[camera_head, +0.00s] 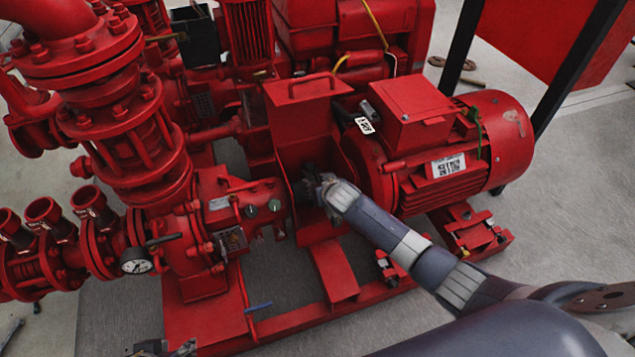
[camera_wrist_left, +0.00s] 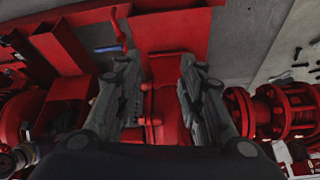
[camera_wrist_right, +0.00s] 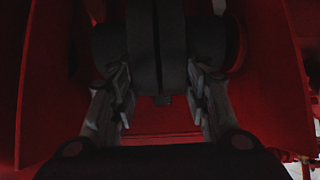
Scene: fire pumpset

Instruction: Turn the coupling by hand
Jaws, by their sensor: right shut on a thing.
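The coupling (camera_wrist_right: 172,45) is a dark, thick disc on a dark shaft, seen close up in the right wrist view inside a red guard (camera_wrist_right: 50,80). In the head view the guard (camera_head: 305,115) stands between the pump and the motor, and the coupling is mostly hidden. My right gripper (camera_wrist_right: 163,85) reaches into the guard's open side and is shut on the coupling, one finger on each side. My left gripper (camera_wrist_left: 155,75) is open and empty, fingers spread over red pump parts. In the head view only its tip shows at the bottom left edge.
The red motor (camera_head: 450,150) is right of the guard. The red pump (camera_head: 210,240) with a gauge (camera_head: 137,261) and valves is left. A red base frame (camera_head: 335,270) runs below. A blue-handled item (camera_head: 258,307) is near the frame's front. Grey floor is open in front.

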